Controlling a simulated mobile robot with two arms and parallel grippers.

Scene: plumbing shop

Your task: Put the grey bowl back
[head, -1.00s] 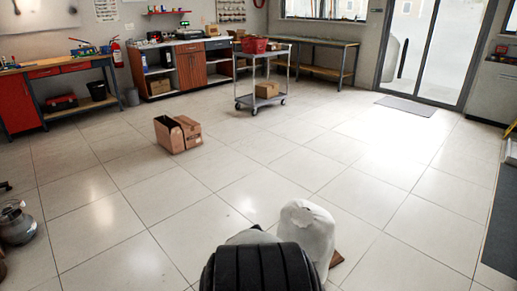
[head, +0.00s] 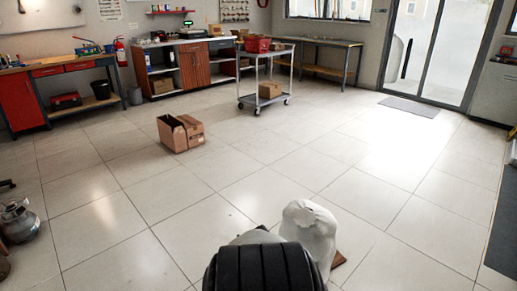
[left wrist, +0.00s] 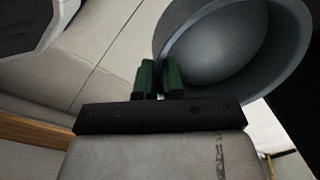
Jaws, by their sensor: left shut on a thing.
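The grey bowl (left wrist: 225,48) fills the upper right of the left wrist view, its round hollow facing the camera. My left gripper (left wrist: 159,78) has its green fingers close together at the bowl's lower left rim and is shut on it. The exact grip on the rim is dark and partly hidden by the fingers. Neither the bowl nor either gripper can be made out in the head view. My right gripper shows in no view.
An open cardboard box (head: 181,132) stands on the wide, mostly clear tiled floor (head: 230,170). Beyond it are a grey cart (head: 263,98) with a red basket (head: 257,44), a counter (head: 193,69) and a workbench (head: 342,43). A gas cylinder (head: 18,221) stands at the left.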

